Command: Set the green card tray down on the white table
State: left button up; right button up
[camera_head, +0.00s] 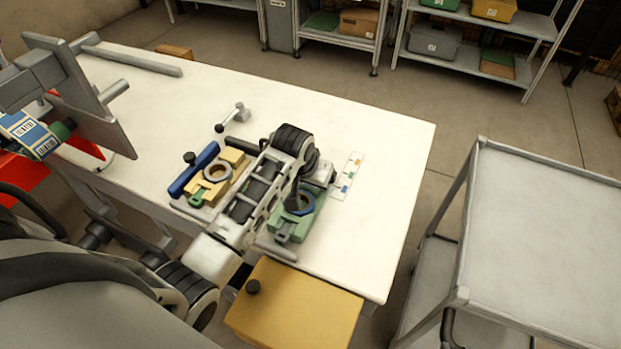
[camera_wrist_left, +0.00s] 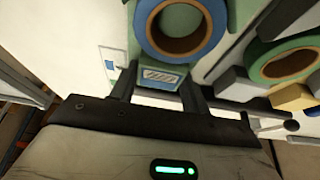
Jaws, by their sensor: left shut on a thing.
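The green card tray (camera_head: 285,232) is near the right front part of the white table (camera_head: 380,130). A reel with a blue ring sits on it. In the left wrist view the tray's labelled end (camera_wrist_left: 160,78) lies between the fingers, with the blue-and-tan ring just beyond. My left gripper (camera_head: 298,203) is shut on the tray; it also shows in the left wrist view (camera_wrist_left: 157,88). My arm hides part of the tray, and I cannot tell whether its underside touches the table. My right gripper is not in view.
A yellow tray (camera_head: 228,160) with a reel and a blue bar (camera_head: 193,170) lie left of the green tray. A card with coloured squares (camera_head: 347,176) lies right. A yellow box (camera_head: 293,308) is at the front edge. A grey cart (camera_head: 545,235) stands right. The table's far right is clear.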

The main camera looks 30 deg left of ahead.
aim_at(303, 203)
pick_arm(q)
jog(key=o, duration=1.1)
jog(key=shift+f, duration=0.1)
jog(key=v, duration=1.2)
